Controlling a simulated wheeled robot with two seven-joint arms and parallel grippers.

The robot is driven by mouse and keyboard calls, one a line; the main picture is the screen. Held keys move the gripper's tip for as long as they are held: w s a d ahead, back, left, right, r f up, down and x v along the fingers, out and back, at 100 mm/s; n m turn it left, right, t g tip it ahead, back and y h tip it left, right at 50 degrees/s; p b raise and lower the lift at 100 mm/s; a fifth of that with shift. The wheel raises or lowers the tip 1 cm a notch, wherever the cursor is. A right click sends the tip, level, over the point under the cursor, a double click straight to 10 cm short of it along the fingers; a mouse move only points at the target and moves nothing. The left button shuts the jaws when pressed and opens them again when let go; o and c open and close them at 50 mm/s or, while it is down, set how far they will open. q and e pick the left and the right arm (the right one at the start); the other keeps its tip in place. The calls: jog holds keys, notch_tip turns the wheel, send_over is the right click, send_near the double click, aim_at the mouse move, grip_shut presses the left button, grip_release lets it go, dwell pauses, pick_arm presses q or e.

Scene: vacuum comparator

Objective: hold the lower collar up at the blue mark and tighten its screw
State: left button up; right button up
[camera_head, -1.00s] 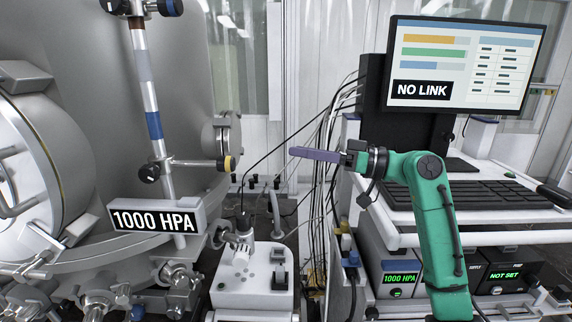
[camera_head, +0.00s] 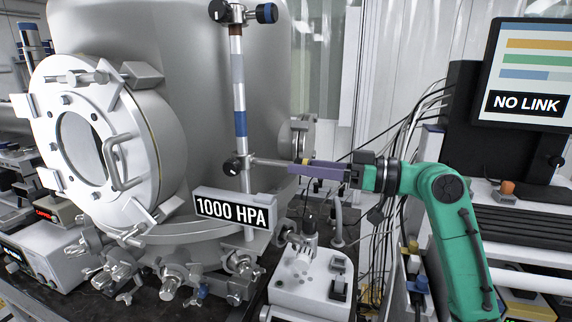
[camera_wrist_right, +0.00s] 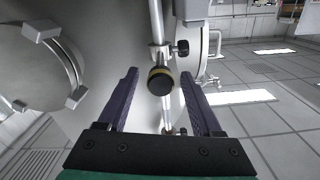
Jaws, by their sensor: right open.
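The lower collar (camera_head: 243,164) sits on the upright pole, a little below the blue mark (camera_head: 240,124). Its screw has a black knob (camera_head: 231,168), which also shows in the right wrist view (camera_wrist_right: 182,48). A rod (camera_head: 272,162) sticks out from the collar to the right and ends in a black cap with a yellow ring (camera_wrist_right: 160,81). My right gripper (camera_head: 291,168) is open at that end. In the right wrist view its two fingers (camera_wrist_right: 159,75) stand on either side of the cap, with gaps showing. My left gripper is not in view.
An upper collar (camera_head: 240,13) is higher on the pole. A sign reading 1000 HPA (camera_head: 236,209) hangs below the lower collar. The big steel chamber (camera_head: 180,60) stands close behind. A white pump box (camera_head: 312,285) is below, and cables hang behind my right arm.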

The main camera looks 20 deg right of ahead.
aim_at(285, 163)
jog(key=shift+x, duration=2.3)
grip_shut()
jog(key=shift+r, duration=4.2)
